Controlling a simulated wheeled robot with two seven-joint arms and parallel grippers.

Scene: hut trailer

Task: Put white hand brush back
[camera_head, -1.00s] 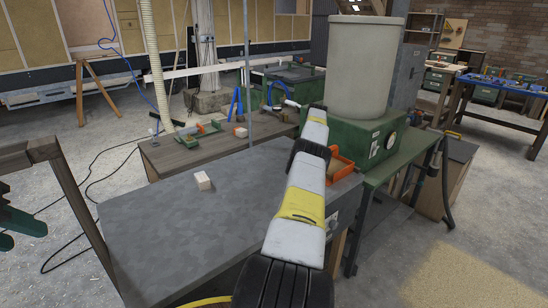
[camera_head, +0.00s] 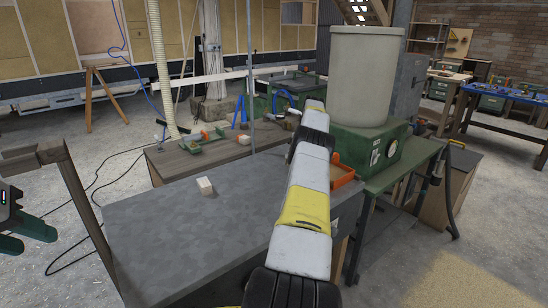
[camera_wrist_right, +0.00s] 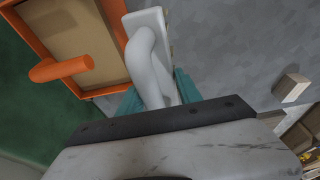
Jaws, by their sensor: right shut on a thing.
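The white hand brush (camera_wrist_right: 145,58) shows in the right wrist view, with its curved handle running down between the teal fingers of my right gripper (camera_wrist_right: 158,100). That gripper is shut on the handle. The brush is beside an orange dustpan-like tray (camera_wrist_right: 122,40), over the grey tabletop; I cannot tell whether it touches the top. In the head view my right arm hides the brush and the right gripper. My left gripper (camera_head: 18,234) is at the left edge of the head view, partly cut off, with its green fingers apart and empty.
A pale block (camera_head: 205,187) lies on the grey tabletop (camera_head: 170,235). The orange tray (camera_head: 342,170) is at its right end, beside a green machine (camera_head: 372,150) with a large pale cylinder (camera_head: 365,75). A brown bench (camera_head: 190,158) stands behind. The left tabletop is clear.

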